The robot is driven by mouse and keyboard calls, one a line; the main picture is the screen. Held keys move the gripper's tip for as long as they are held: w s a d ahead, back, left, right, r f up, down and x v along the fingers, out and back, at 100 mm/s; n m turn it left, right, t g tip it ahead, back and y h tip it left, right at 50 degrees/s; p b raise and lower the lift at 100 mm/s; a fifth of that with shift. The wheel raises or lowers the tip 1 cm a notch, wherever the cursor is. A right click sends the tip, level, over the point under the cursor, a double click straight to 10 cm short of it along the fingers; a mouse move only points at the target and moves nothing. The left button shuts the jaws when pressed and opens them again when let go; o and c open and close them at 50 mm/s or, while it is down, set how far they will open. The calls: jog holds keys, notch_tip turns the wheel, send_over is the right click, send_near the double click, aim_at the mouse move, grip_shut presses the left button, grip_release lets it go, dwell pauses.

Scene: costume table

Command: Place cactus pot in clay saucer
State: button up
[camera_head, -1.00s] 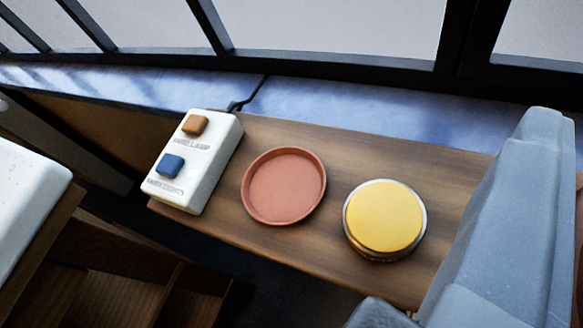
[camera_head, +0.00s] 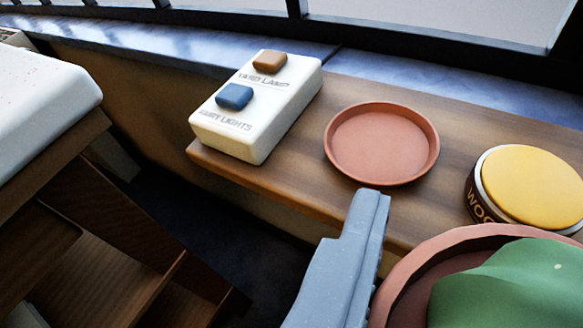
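The clay saucer (camera_head: 382,143) is a shallow, round, empty terracotta dish on the wooden shelf, right of the switch box. The cactus pot (camera_head: 505,285) is large and close at the bottom right, with a terracotta rim and a green plant inside. Its lower part is cut off by the picture edge. One grey finger of my gripper (camera_head: 352,250) lies against the pot's left side, and the other finger is out of view. My gripper appears shut on the pot, holding it in front of the shelf, nearer than the saucer and to its lower right.
A white switch box (camera_head: 262,108) with an orange and a blue button stands left of the saucer. A round tin with a yellow lid (camera_head: 535,185) stands right of it, partly behind the pot. A window runs along the back. A white-topped wooden unit (camera_head: 40,95) is at left.

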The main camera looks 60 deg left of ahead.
jog(key=shift+s+a+f+n+y+b, duration=0.1)
jog(key=shift+s+a+n+y+b, duration=0.3)
jog(key=shift+a, duration=0.35)
jog(key=shift+a+g, duration=0.15)
jog(key=shift+g, duration=0.15)
jog(key=w+a, duration=0.3)
jog(key=w, duration=0.1)
jog(key=w+a+f, duration=0.1)
jog(key=w+a, duration=0.2)
jog(key=w, duration=0.1)
jog(key=w+a, duration=0.3)
jog(key=w, duration=0.1)
jog(key=shift+w+a+f+b, duration=0.25)
jog(key=shift+w+b, duration=0.1)
jog(key=shift+b, duration=0.05)
notch_tip(320, 180, down, 4)
jog(key=shift+s+d+r+b, duration=0.1)
jog(key=shift+r+b, duration=0.05)
jog(key=shift+b, duration=0.6)
jog(key=o, duration=1.1)
jog(key=shift+r, duration=0.15)
